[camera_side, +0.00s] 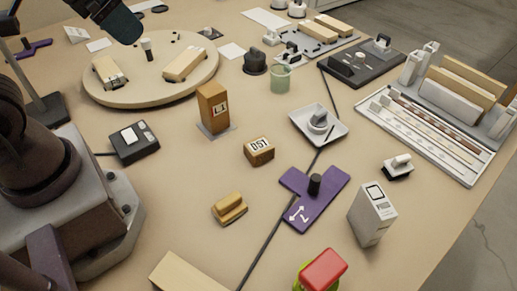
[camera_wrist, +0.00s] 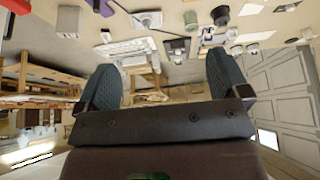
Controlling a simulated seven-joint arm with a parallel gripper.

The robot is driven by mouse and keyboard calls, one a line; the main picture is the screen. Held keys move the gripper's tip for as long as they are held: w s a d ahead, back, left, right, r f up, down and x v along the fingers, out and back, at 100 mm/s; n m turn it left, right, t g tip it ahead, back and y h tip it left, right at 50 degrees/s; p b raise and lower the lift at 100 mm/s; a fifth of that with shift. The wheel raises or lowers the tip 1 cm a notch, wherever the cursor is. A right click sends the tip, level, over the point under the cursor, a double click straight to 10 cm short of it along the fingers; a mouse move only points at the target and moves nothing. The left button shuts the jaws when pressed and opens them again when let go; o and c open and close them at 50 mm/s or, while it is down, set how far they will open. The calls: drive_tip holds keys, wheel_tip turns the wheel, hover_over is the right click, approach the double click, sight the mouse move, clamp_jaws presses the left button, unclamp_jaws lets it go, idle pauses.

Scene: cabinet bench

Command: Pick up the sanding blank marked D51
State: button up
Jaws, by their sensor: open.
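The sanding blank marked D51 (camera_side: 259,151) is a small brown block with a white label on its front face. It lies on the bench near the middle of the side view, with clear bench around it. I cannot pick it out in the wrist view. My gripper (camera_wrist: 161,60) is open in the wrist view, its two teal fingers wide apart with nothing held between them. In the side view, a dark teal part of my gripper (camera_side: 122,26) shows at the top left, over the round board and far from the blank. The rest is cut off by the frame edge.
A taller brown block (camera_side: 213,107) stands behind the blank. A purple plate (camera_side: 325,192) with a black knob and a yellow block (camera_side: 229,208) lie in front. A white dish (camera_side: 302,121) is to the right, a black box (camera_side: 134,142) to the left. A cable crosses the bench.

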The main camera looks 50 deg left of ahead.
drive_tip(key=m+g, duration=0.6)
drive_tip(key=m, duration=1.4)
hover_over(259, 145)
wheel_tip(259, 145, down, 28)
drive_tip(key=shift+s+d+r, duration=0.15)
drive_tip(key=f, duration=0.6)
drive_tip(key=shift+w+a+f, duration=0.2)
drive_tip(key=c, duration=1)
